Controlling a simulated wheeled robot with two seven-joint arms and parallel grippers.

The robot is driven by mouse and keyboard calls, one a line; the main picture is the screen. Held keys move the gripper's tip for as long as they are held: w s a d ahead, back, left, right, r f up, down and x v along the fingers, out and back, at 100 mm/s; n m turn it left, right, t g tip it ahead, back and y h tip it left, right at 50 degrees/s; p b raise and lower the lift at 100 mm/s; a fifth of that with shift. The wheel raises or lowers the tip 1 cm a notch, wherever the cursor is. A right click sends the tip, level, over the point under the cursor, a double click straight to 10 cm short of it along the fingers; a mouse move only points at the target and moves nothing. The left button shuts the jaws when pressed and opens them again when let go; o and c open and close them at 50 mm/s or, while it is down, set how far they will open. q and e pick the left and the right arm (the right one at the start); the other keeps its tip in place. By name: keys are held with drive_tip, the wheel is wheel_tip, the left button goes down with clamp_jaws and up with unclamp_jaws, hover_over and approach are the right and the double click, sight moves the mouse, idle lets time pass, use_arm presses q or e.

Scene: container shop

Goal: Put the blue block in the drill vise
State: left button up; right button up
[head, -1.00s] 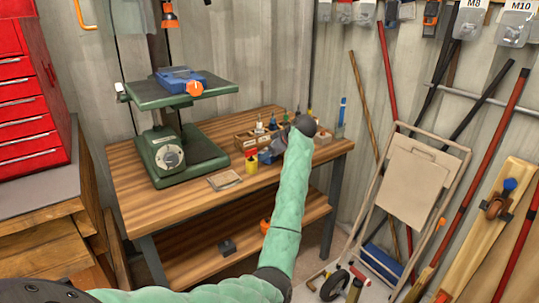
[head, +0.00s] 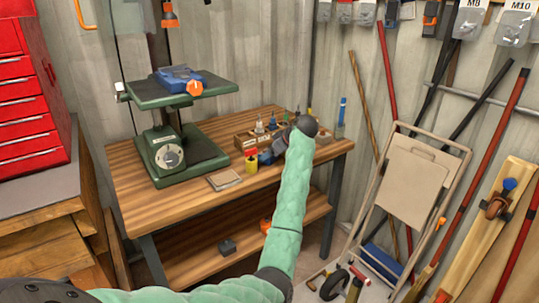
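The drill vise (head: 178,78), blue with an orange knob, sits on the green drill press table (head: 150,97) at the upper left. My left arm reaches over the wooden workbench, and my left gripper (head: 268,152) is low over the bench, beside the wooden organizer. It is small, dark and partly hidden by my wrist, so its fingers are not clear. A small blue patch (head: 265,158) shows at the gripper, near the yellow container; it may be the blue block, but I cannot tell whether it is held. My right gripper is not in view.
The workbench (head: 225,200) carries the drill press base (head: 180,158), a flat notebook-like item (head: 224,180), a yellow container (head: 251,163) and a wooden organizer (head: 243,141) with small bottles. The bench's front left is clear. A folded hand truck (head: 415,185) stands right.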

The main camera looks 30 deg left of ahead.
use_arm(q)
drive_tip(key=v, duration=1.1)
drive_tip(key=shift+r, duration=0.15)
